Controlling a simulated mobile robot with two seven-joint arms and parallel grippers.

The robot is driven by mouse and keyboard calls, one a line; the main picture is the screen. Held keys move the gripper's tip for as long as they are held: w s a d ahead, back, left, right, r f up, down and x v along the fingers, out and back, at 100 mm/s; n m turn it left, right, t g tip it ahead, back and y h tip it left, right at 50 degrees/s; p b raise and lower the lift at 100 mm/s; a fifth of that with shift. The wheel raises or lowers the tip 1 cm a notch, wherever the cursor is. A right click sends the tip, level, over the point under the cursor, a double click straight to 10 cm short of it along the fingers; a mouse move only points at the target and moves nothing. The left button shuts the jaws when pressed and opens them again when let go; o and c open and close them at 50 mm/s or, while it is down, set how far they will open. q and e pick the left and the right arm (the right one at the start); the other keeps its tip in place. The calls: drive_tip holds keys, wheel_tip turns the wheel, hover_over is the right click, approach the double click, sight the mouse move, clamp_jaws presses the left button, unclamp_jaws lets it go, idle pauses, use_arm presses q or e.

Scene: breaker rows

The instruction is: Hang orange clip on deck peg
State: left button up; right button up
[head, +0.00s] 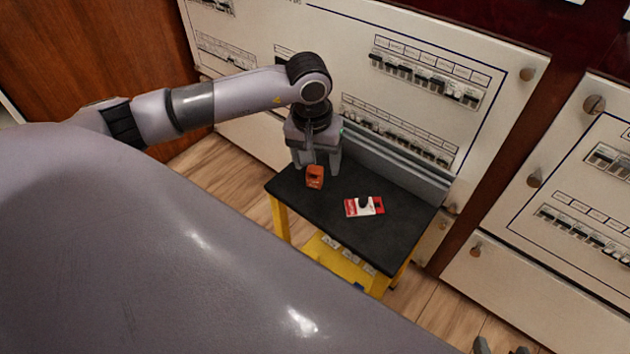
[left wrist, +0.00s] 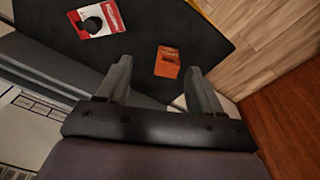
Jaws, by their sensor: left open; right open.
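The orange clip (head: 315,177) is a small block with a dark opening, on the black table top (head: 385,235) near its left end. In the left wrist view the clip (left wrist: 167,63) shows between and just beyond the fingertips. My left gripper (head: 319,166) is open, pointing down over the clip, with nothing clamped. Dark fingertips of my right gripper (head: 500,348) show at the bottom edge of the head view, apart and away from the table. I cannot make out which part is the deck peg.
A yellow frame (head: 345,264) with small labels is under the top. A grey ledge (head: 400,165) and pale breaker panels (head: 500,120) with round knobs stand behind.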

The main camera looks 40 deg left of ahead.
sight(315, 170)
use_arm(q)
drive_tip(key=shift+w+a+f+y, duration=0.2)
drive_tip(key=shift+a+y, duration=0.1)
drive_tip(key=shift+a, duration=0.3)
drive_tip(key=shift+a+f, duration=0.1)
drive_tip(key=shift+f, duration=0.25)
drive_tip(key=f+b, duration=0.1)
drive_tip(key=f, duration=0.1)
drive_tip(key=w+f+b, duration=0.1)
drive_tip(key=f, duration=0.1)
drive_tip(key=shift+w+a+f, duration=0.15)
drive_tip(key=shift+f, duration=0.7)
drive_tip(key=c, duration=1.1)
use_arm(e)
drive_tip(key=shift+w+a+f+y, duration=0.15)
drive_tip(key=shift+w+a+y, duration=0.05)
drive_tip(key=shift+a, duration=0.25)
drive_tip(key=shift+w+a+f+y, duration=0.15)
drive_tip(key=shift+a+y, duration=0.05)
drive_tip(key=shift+a, duration=0.2)
use_arm(q)
drive_tip(key=shift+r, duration=0.2)
